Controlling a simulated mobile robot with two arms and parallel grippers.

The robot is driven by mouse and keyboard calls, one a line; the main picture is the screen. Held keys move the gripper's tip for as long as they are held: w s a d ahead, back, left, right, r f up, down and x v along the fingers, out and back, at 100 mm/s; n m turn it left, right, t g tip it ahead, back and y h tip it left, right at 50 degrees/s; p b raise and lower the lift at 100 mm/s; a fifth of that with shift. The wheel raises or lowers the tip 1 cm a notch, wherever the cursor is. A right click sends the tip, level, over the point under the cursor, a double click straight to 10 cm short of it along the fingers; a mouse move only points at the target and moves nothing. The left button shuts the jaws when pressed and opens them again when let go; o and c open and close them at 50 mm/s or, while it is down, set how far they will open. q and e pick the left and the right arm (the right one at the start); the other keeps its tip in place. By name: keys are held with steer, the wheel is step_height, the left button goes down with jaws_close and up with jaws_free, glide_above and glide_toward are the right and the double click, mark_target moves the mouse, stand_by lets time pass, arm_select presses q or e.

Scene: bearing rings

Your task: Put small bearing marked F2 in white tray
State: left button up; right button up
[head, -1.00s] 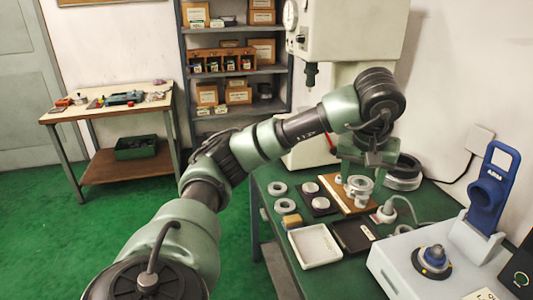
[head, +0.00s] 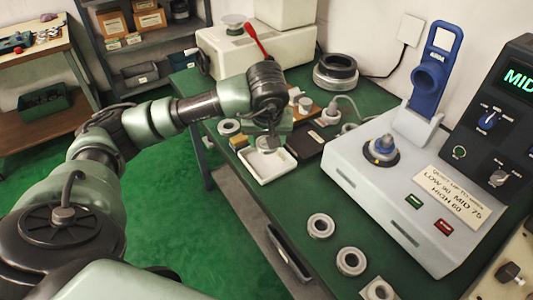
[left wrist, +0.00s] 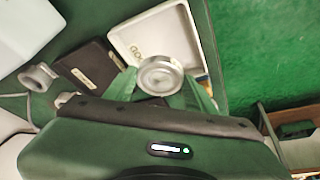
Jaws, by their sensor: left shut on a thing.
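My left gripper (head: 270,138) is shut on a small metallic bearing ring (left wrist: 160,75), seen between the green fingers in the left wrist view. No marking can be read on the ring. The gripper holds it above the white tray (head: 268,181), near the tray's far side in the head view. The tray also shows in the left wrist view (left wrist: 124,38), with lettering on its floor partly hidden by the ring. I see no other ring in the visible part of the tray. My right gripper is not in view.
A dark tray (head: 307,144) stands right beside the white one. Several rings lie on the green bench, including one near its front (head: 320,226) and one behind the white tray (head: 228,127). A grey gauge unit (head: 400,205) with a blue stand fills the right side.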

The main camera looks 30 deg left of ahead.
mark_target(267, 152)
arm_select(q)
steer(key=shift+f, duration=2.7)
steer(key=shift+f, duration=0.15)
steer(key=o, duration=1.7)
steer(key=shift+c, duration=0.2)
steer(key=shift+d+r, duration=0.1)
steer(key=shift+r, duration=0.45)
steer(key=v, duration=1.1)
steer(key=shift+s+b, duration=0.2)
steer(key=shift+b, duration=0.1)
steer(key=shift+d, duration=0.1)
